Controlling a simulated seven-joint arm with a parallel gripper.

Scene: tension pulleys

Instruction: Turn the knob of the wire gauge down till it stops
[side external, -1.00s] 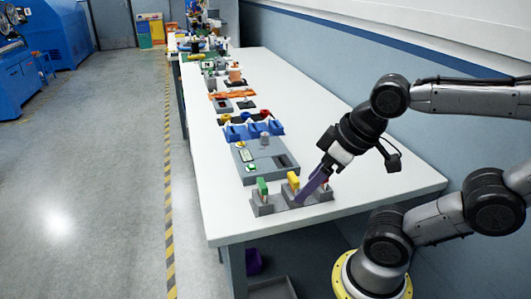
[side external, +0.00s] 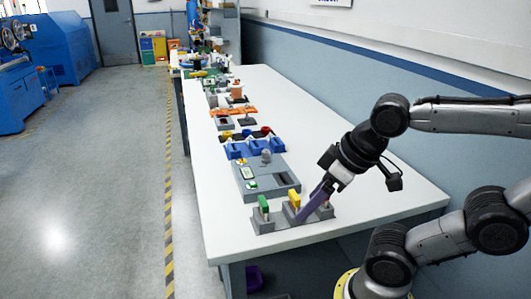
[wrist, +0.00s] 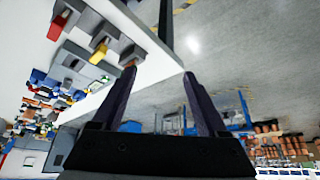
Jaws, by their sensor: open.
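The likely wire gauge is a flat grey panel (side external: 282,181) with a small green-lit display, lying on the white table behind the front grey stand. A small grey knob (side external: 266,156) stands at its far edge. My gripper (side external: 304,216) points down and left over the front stand, nearer the camera than the gauge and apart from the knob. In the wrist view my gripper (wrist: 158,72) has its two dark purple fingers spread, with nothing held between them. I cannot clearly pick out the gauge knob in the wrist view.
Blue bins (side external: 245,149) and other fixtures line the table's left side behind the gauge. The table's right side is bare (side external: 330,135).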

